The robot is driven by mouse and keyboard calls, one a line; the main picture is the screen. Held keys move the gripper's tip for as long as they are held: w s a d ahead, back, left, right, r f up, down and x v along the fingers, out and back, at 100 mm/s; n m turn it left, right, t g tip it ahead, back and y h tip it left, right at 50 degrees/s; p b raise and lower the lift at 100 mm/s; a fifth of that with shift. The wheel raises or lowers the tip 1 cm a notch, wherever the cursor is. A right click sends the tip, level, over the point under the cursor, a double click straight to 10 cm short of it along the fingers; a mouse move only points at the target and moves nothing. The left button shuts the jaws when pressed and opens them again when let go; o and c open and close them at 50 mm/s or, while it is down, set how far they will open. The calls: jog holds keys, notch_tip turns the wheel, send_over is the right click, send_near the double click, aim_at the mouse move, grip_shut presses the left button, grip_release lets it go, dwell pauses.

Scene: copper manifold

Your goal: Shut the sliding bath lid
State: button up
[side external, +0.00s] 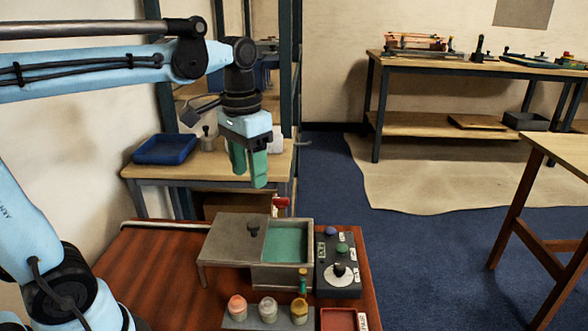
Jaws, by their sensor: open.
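The bath (284,279) is a grey box on the reddish wooden table. Its sliding lid (225,238) is a flat grey plate with a dark knob (253,229) on top. The lid is slid to the left, overhanging the bath's left side, so the green liquid or interior (287,242) shows on the right. My gripper (249,178) hangs above and behind the bath, fingers pointing down. Its two green fingers are open, with nothing seen between them. It is apart from the lid and knob.
A control box (341,284) with a dial and buttons stands right of the bath. Several small jars (268,309) sit in a rack in front, beside a red tray (338,319). A red-handled object (281,206) is behind the bath. The table's left part (150,270) is clear.

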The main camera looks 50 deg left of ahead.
aim_at(253, 224)
notch_tip(253, 224, down, 12)
jog(key=shift+w+a+r, duration=0.1)
jog(key=shift+r, duration=0.05)
dwell(0.7)
grip_shut()
dwell(0.3)
